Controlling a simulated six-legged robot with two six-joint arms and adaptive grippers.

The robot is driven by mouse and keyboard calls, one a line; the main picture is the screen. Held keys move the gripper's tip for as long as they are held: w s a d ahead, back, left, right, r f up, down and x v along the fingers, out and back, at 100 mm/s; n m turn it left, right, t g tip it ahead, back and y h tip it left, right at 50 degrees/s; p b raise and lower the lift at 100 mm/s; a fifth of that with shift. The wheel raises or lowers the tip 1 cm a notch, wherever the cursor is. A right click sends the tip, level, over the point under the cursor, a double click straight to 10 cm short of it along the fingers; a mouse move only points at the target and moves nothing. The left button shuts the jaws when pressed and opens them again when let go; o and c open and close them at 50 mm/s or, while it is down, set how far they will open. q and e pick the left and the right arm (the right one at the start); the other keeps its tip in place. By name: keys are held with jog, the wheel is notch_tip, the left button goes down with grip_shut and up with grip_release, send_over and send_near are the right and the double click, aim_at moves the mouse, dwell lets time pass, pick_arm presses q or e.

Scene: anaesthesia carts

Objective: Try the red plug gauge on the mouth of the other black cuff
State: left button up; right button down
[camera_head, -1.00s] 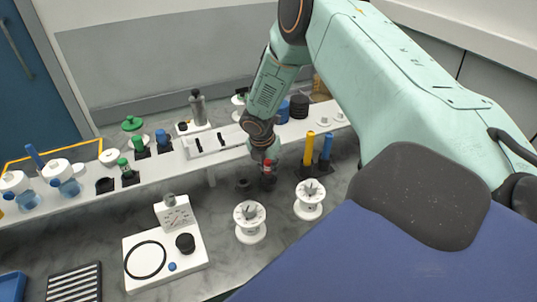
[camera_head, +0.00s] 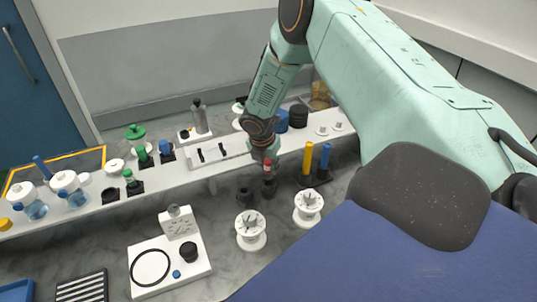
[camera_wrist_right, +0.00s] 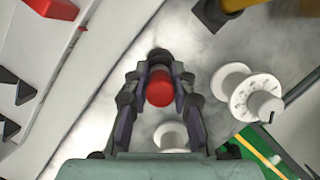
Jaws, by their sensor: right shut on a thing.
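The red plug gauge (camera_head: 267,164) is upright below my right wrist, its red end showing above a dark cuff. My right gripper (camera_wrist_right: 160,92) is shut on the gauge, with a finger on each side of its red end (camera_wrist_right: 160,88) in the wrist view. One black cuff (camera_head: 268,188) stands straight below the gauge; its dark rim shows just beyond the red end (camera_wrist_right: 158,56). Whether gauge and cuff touch is hidden. My left gripper is not in view.
Two white spools (camera_head: 251,240) (camera_head: 308,216) stand in front on the grey top. A dark stand (camera_head: 318,181) with yellow (camera_head: 308,158) and blue (camera_head: 325,158) gauges is close on the right. A white shelf (camera_head: 215,181) with bottles runs behind.

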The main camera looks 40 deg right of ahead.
jog(key=shift+r+p, duration=1.25)
jog(key=shift+r, duration=0.2)
jog(key=shift+s+a+f, duration=0.1)
jog(key=shift+f, duration=0.05)
